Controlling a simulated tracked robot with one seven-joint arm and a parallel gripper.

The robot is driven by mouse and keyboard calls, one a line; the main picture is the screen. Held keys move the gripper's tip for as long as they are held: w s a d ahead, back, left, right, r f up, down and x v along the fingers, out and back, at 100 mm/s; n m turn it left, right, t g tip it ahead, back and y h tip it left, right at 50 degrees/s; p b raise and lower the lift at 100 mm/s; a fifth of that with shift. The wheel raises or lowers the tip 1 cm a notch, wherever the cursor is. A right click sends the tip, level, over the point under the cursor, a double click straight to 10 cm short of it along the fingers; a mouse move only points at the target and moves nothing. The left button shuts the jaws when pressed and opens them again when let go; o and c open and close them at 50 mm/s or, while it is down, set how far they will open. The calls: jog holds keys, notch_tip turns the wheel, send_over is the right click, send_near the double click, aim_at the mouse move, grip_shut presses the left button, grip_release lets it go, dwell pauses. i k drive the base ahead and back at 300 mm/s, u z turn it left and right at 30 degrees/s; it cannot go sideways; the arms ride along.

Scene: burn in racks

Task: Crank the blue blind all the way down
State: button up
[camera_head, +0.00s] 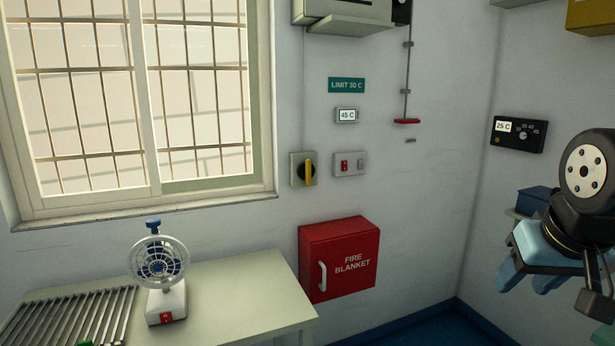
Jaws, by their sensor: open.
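No blue blind can be made out in this view; the window (140,96) shows bars and pale wall beyond. A thin grey crank rod (407,68) hangs on the wall right of the window, below a black box at the top edge. Its red handle (407,121) is at its lower end. My gripper (530,282) is at the right edge, on my black wrist, with light blue parts spread apart and pointing down. It is open, appears empty and is well apart from the red handle. Part of it is cut off by the frame.
A table (240,306) holds a white fan (160,268) and a slatted rack (75,318). A red fire blanket box (340,258) hangs below a yellow-handled switch (307,170) and a small switch plate (349,164). A black panel (518,134) is on the right wall.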

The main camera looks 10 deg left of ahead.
aim_at(306, 170)
jog(key=z, duration=0.35)
jog(key=i, duration=1.05)
jog(key=u, duration=0.35)
